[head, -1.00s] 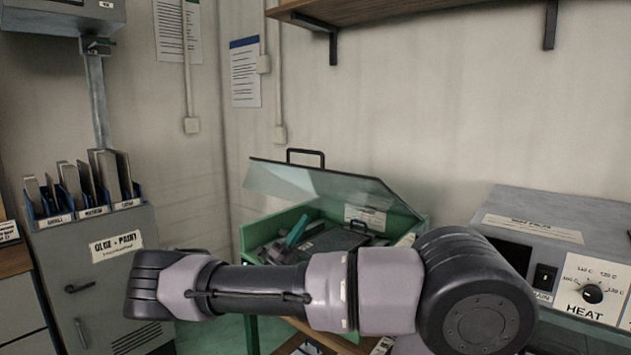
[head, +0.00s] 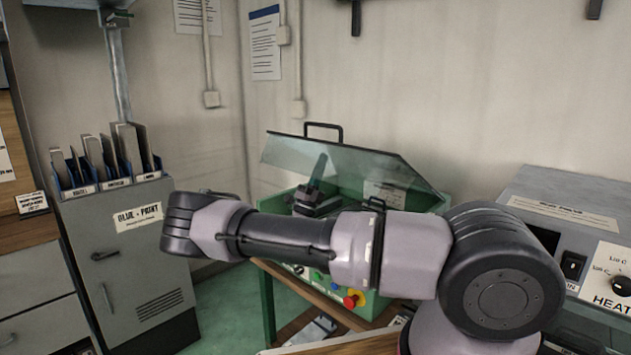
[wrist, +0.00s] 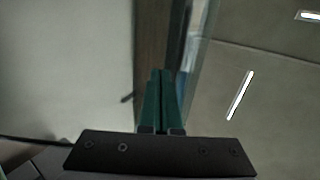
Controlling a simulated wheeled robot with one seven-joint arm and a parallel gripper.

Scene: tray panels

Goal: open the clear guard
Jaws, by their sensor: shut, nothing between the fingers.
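The clear guard (head: 375,165) is a see-through tilted panel over the green box (head: 430,203). Its black handle (head: 323,127) is at the top edge, and the panel slopes down to the right. My gripper (head: 320,165) shows through the panel, with its fingers pointing up beneath or behind it; I cannot tell whether they touch it. In the wrist view, the two green fingers (wrist: 162,100) are together and empty. My forearm hides much of the box's front.
A grey cabinet (head: 125,262) with a blue rack of plates stands at left. A grey heater box (head: 590,205) is at right. Coloured buttons (head: 350,298) are on the box's front, below my arm. The wall is close behind.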

